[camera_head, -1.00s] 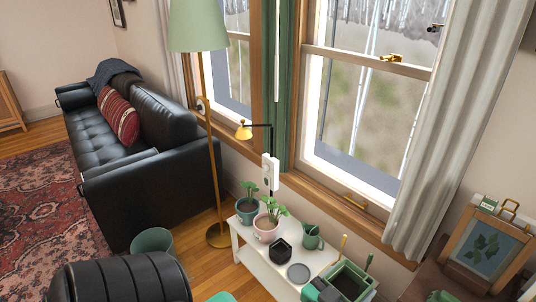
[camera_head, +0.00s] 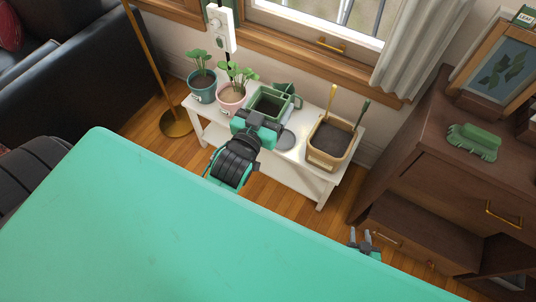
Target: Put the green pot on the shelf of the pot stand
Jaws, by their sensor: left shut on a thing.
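The green pot (camera_head: 289,101) is square with a dark inside, and my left gripper (camera_head: 262,122) is shut on its near side. It shows in front of and over the white pot stand (camera_head: 314,170); whether it touches the top is unclear. The stand's lower shelf (camera_head: 215,132) shows partly, with my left arm hiding its middle. My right gripper (camera_head: 360,238) shows only its fingertips, apart and empty, by the brown cabinet.
On the stand are a teal potted plant (camera_head: 203,88), a pink potted plant (camera_head: 232,96), a grey saucer (camera_head: 286,139) and a tan box with tools (camera_head: 328,144). A lamp pole (camera_head: 152,70) stands left. The brown cabinet (camera_head: 410,150) stands right.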

